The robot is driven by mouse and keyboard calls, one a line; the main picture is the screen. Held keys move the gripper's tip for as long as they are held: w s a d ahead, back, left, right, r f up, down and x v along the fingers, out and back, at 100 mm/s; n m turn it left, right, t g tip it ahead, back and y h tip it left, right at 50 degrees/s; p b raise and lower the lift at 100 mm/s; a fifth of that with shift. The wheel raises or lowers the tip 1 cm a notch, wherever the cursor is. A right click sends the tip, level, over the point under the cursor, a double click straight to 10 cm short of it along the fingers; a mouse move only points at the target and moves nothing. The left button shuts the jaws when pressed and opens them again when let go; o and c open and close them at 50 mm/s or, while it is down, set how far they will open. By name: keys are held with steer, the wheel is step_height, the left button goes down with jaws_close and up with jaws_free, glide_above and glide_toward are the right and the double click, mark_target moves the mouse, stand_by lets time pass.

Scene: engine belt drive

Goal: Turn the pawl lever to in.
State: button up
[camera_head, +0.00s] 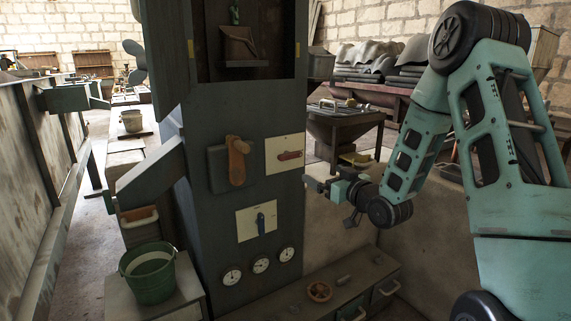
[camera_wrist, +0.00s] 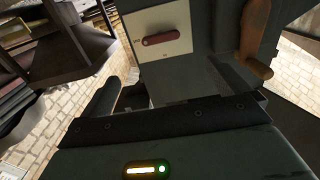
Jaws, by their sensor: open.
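Several levers are on the dark green machine column, and their labels are too small to read, so I cannot tell which is the pawl lever. A red lever (camera_head: 290,155) lies nearly level on a white plate (camera_head: 272,165); it also shows in the wrist view (camera_wrist: 163,38). A brown-orange lever (camera_head: 237,162) hangs down at left, and shows in the wrist view (camera_wrist: 256,40). My gripper (camera_head: 326,197) is open and empty, right of the column, apart from every lever.
Gauges (camera_head: 260,265) sit low on the column. A green bucket (camera_head: 148,273) stands at left. A low drawer bench (camera_head: 350,280) with a round red handwheel (camera_head: 320,291) is below my gripper. A dark metal hopper (camera_head: 340,125) stands behind.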

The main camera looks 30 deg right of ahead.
mark_target(292, 157)
steer(key=w, duration=1.6)
steer(key=shift+w+a, duration=0.3)
steer(key=shift+w, duration=0.1)
steer(key=c, duration=0.9)
